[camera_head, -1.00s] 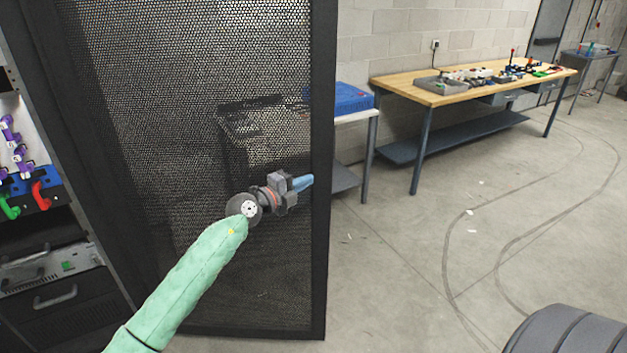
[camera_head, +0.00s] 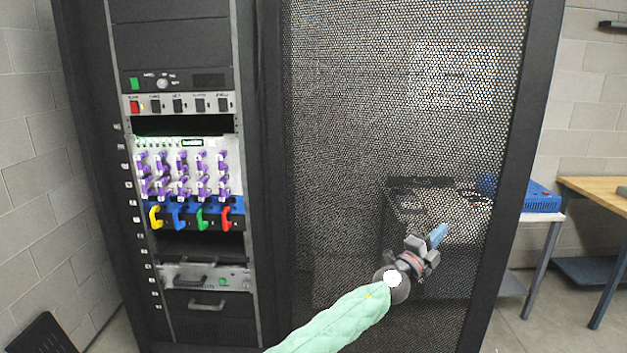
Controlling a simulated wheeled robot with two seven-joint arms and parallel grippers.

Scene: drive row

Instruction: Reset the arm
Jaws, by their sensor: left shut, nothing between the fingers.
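My left arm, in a pale green sleeve, comes in from the bottom of the head view. Its left gripper (camera_head: 437,236) has blue fingertips that are shut with nothing between them. The gripper is in front of the black perforated rack door (camera_head: 340,130); whether it touches the mesh I cannot tell. My right gripper is out of view.
The open equipment rack (camera_head: 185,60) stands left of the door. It holds purple latches (camera_head: 180,175) and yellow, blue, green and red handles (camera_head: 228,216). A blue case (camera_head: 541,198) sits on a side table. A wooden workbench (camera_head: 598,187) is at right.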

